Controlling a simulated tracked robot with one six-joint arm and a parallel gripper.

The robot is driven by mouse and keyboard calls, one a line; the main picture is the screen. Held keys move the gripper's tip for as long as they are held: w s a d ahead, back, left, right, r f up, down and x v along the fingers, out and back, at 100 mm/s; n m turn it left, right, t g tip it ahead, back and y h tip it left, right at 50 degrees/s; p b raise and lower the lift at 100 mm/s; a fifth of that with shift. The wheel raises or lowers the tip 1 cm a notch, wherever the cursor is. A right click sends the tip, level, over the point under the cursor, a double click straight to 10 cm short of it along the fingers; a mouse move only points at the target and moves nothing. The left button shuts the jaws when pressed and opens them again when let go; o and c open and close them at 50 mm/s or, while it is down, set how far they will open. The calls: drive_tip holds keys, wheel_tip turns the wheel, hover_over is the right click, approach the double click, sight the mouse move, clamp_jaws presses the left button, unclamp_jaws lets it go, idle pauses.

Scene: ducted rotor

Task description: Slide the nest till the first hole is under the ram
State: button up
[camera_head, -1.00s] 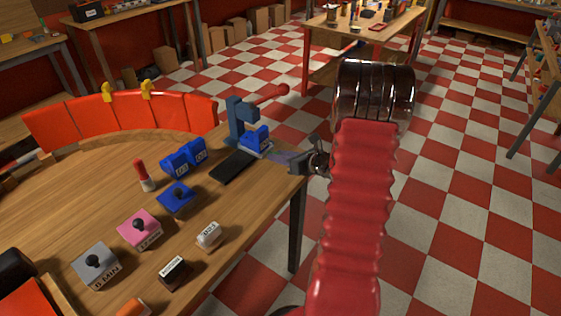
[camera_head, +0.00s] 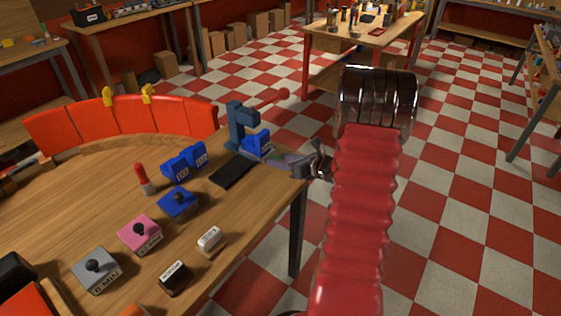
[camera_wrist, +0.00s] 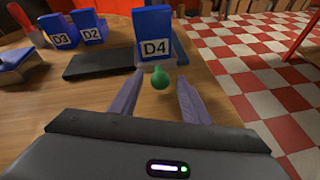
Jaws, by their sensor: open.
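The press (camera_head: 238,124), blue-grey with a red-knobbed lever, stands near the table's far right corner. A blue block marked D4 (camera_head: 257,148) sits in front of it on a pale base, apparently the nest (camera_wrist: 166,64). A green knob (camera_wrist: 161,78) sticks out from it toward me. My gripper (camera_head: 284,160) comes in from the right. In the wrist view its two fingers (camera_wrist: 158,98) are apart, one on each side of the knob, and do not appear to close on it. The holes and the ram's tip cannot be made out.
A black strip (camera_head: 233,171) lies left of the nest. Blue blocks D3 and D2 (camera_wrist: 73,32), a red-topped stick (camera_head: 144,180) and several stamp-like blocks, one pink (camera_head: 140,234), stand farther left. The table's right edge is below my gripper.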

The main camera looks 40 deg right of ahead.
drive_tip(key=v, duration=1.3)
drive_tip(key=shift+s, duration=0.2)
drive_tip(key=s+a+n+g+y, duration=0.1)
drive_tip(key=s+a+n+g, duration=0.4)
drive_tip(key=a+n, duration=0.5)
drive_tip(key=s+a+n+g+y, duration=0.1)
drive_tip(key=s+a+n+g, duration=0.35)
drive_tip(key=a+n, duration=0.55)
drive_tip(key=s+a+r+n+t+h, duration=0.1)
drive_tip(key=a+r+n+h, duration=0.1)
drive_tip(key=a+r+n, duration=0.5)
drive_tip(key=s+a+r+n+h, duration=0.2)
drive_tip(key=a+r+n, duration=0.5)
drive_tip(key=a+n, duration=0.2)
drive_tip(key=shift+s+a+r+n+t, duration=0.3)
drive_tip(key=shift+a+r+t, duration=0.1)
drive_tip(key=shift+a, duration=0.1)
